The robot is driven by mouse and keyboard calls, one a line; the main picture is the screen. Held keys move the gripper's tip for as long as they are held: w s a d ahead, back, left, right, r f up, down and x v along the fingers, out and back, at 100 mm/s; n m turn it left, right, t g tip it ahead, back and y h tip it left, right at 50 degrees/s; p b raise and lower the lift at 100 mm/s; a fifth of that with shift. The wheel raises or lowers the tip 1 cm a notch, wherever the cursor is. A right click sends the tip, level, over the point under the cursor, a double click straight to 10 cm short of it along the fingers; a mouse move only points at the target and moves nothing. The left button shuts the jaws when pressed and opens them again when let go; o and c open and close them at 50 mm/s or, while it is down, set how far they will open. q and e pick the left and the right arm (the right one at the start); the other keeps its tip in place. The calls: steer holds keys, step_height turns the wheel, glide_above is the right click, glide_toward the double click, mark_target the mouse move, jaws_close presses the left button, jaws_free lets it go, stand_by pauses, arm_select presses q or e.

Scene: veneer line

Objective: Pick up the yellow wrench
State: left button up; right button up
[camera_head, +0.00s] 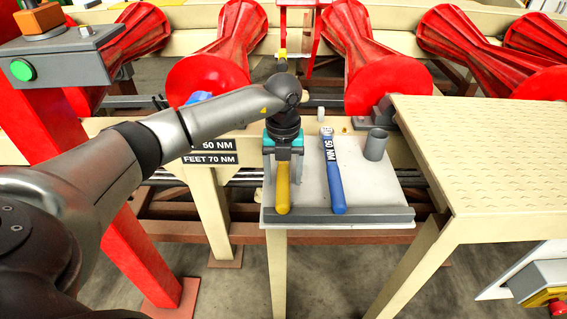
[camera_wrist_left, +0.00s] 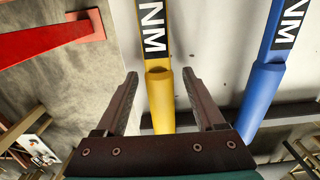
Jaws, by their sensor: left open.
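The yellow wrench (camera_head: 283,193) lies on a small light shelf (camera_head: 370,187), its handle toward the front lip. In the left wrist view the yellow wrench (camera_wrist_left: 159,98) runs between the fingers, with a black NM label farther along it. My left gripper (camera_head: 283,176) is above the wrench and points down. It is open, with one finger on each side of the handle and visible gaps to both in the wrist view (camera_wrist_left: 159,74). The gripper and arm hide the wrench's far part in the head view. My right gripper is not in view.
A blue wrench (camera_head: 336,188) lies parallel, just right of the yellow one. A grey cup (camera_head: 376,145) stands at the shelf's right. A raised front lip (camera_head: 345,215) edges the shelf. Red rollers (camera_head: 210,78) stand behind; a beige platform (camera_head: 490,150) is at right.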

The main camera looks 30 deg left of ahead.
arm_select(q)
jaws_close()
stand_by(0.5)
steer(key=shift+r, duration=0.1)
stand_by(0.8)
